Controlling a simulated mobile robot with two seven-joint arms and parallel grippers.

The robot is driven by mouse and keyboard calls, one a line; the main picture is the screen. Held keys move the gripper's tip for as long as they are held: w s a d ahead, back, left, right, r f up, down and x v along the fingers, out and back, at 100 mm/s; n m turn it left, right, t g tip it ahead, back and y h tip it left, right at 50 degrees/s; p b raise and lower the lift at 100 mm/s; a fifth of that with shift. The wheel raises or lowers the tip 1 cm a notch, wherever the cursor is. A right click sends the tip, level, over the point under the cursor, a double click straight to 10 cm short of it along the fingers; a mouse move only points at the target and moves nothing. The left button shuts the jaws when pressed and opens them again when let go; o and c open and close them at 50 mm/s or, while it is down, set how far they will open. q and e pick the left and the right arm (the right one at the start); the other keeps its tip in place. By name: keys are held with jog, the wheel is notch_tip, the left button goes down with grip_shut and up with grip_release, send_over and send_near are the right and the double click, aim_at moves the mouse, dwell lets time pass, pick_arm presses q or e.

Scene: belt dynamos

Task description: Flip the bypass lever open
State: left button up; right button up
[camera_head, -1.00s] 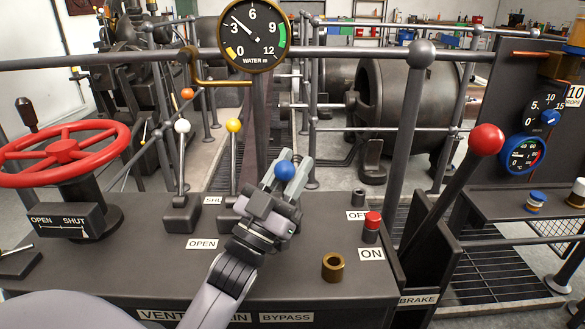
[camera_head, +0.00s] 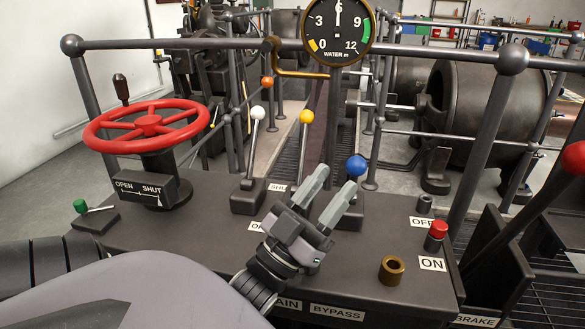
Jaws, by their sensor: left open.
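The bypass lever's blue knob (camera_head: 357,165) stands above the dark console, over the BYPASS label (camera_head: 337,312). It sits lower and nearer me than the other lever knobs, so this lever leans toward me, the side of the OPEN label, which is partly covered. Its shaft is mostly hidden behind a finger; part of its base block (camera_head: 351,216) shows. My left gripper (camera_head: 334,180) is open and empty. Its right fingertip is just below and left of the blue knob, which is outside the jaws; I cannot tell if they touch. My right gripper is out of view.
Levers with a white knob (camera_head: 257,112) and a yellow knob (camera_head: 306,117) stand left of the bypass lever, tilted away. A red handwheel (camera_head: 150,124) is further left. A rail runs behind.

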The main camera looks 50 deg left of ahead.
pick_arm(q)
jog(key=s, duration=0.7)
jog(key=shift+a, duration=0.15)
dwell(0.5)
